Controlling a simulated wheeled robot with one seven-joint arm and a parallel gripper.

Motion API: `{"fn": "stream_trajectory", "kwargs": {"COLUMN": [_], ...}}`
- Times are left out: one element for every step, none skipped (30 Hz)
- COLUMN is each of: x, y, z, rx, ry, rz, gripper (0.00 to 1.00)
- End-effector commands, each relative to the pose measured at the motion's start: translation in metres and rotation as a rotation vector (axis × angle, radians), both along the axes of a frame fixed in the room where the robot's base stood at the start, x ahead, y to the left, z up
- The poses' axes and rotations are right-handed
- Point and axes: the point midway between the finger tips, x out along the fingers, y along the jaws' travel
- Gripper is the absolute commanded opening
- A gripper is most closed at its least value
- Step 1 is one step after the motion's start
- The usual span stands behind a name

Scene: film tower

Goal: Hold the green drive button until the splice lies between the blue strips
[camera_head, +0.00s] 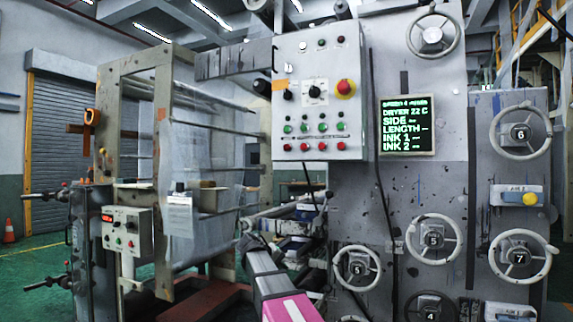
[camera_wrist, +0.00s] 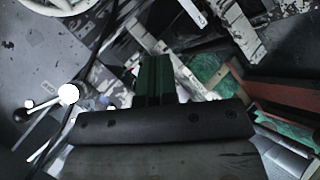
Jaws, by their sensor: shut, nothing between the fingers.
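A small white control box (camera_head: 125,230) with a red display and several small buttons stands at the left. Its button colours are hard to make out at this size. A larger grey panel (camera_head: 318,95) holds a row of green buttons, a row of red ones and a red mushroom button. I cannot tell which button is the drive button. Translucent film (camera_head: 200,150) hangs in the frame at the left; I cannot make out a splice or blue strips on it. My gripper (camera_wrist: 154,75) is shut and empty, its dark green fingers above machine parts, apart from both panels.
Several handwheels (camera_head: 430,240) stick out at the right, beside a screen (camera_head: 408,125) with green text.

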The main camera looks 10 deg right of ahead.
Motion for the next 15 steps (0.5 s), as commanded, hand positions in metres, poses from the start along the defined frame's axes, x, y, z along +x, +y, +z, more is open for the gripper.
{"fn": "stream_trajectory", "kwargs": {"x": [0.01,0.013,0.016,0.017,0.019,0.02,0.02,0.02,0.02,0.019,0.017,0.015,0.012,0.01,0.005], "y": [0.004,0.006,0.008,0.009,0.01,0.012,0.014,0.016,0.019,0.02,0.022,0.025,0.027,0.029,0.031], "z": [0.031,0.048,0.071,0.088,0.105,0.129,0.147,0.165,0.189,0.206,0.225,0.248,0.267,0.284,0.308], "rx": [-0.037,-0.061,-0.093,-0.116,-0.139,-0.169,-0.191,-0.213,-0.241,-0.262,-0.283,-0.31,-0.33,-0.348,-0.373], "ry": [-0.031,-0.049,-0.072,-0.089,-0.107,-0.131,-0.15,-0.167,-0.193,-0.212,-0.23,-0.255,-0.275,-0.294,-0.319], "rz": [-0.008,-0.015,-0.026,-0.034,-0.042,-0.055,-0.065,-0.076,-0.09,-0.102,-0.115,-0.132,-0.144,-0.157,-0.176], "gripper": [0.0,0.0,0.0,0.0,0.0,0.0,0.0,0.0,0.0,0.0,0.0,0.0,0.0,0.0,0.0]}}
